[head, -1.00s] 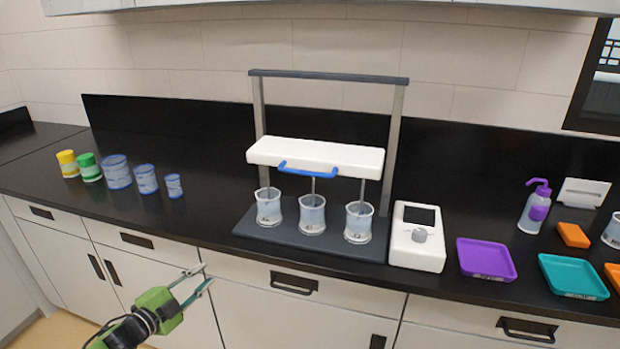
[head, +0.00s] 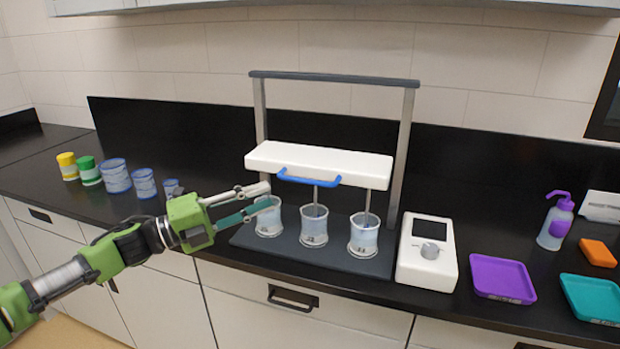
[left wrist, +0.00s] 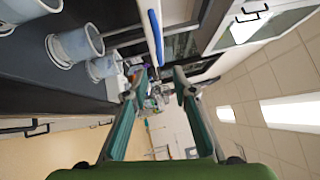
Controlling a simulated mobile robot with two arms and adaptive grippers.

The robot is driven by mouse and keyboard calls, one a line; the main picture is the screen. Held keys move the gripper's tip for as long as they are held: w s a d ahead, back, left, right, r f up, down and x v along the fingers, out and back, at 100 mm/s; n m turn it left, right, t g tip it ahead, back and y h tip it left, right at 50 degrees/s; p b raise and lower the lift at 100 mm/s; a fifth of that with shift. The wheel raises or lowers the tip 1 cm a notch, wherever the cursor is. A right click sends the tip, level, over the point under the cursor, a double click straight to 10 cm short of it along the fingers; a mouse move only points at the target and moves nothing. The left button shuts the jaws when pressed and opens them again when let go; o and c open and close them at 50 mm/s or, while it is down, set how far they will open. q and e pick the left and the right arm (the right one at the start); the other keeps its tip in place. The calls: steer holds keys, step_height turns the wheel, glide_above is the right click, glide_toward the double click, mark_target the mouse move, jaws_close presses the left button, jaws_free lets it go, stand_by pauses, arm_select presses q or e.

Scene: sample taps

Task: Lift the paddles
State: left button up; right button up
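The paddle stirrer's white head (head: 318,165) hangs between two grey posts, with a blue handle (head: 309,178) on its front. Paddle shafts (head: 367,202) run from the head down into three clear beakers (head: 314,225) standing on the dark base. My left gripper (head: 270,195) is open and empty in front of the left beaker, below and left of the blue handle. In the left wrist view, the open fingers (left wrist: 155,92) show with the blue handle (left wrist: 155,37) beyond them and beakers (left wrist: 75,46) at the upper left. My right gripper is not in view.
A white control box with a knob (head: 427,252) stands right of the stirrer. Purple (head: 502,278) and teal (head: 592,298) trays and a wash bottle (head: 556,222) are further right. Several jars and beakers, including a green-lidded jar (head: 88,171), stand at the left.

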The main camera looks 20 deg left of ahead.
mark_target(304, 182)
arm_select(q)
steer(key=p+x, duration=0.3)
steer(key=x, duration=0.7)
steer(key=shift+w+d, duration=0.25)
steer(key=shift+w, duration=0.05)
steer(key=shift+w+d, duration=0.35)
steer(key=shift+f, duration=0.1)
jaws_close()
steer(key=shift+p, duration=0.3)
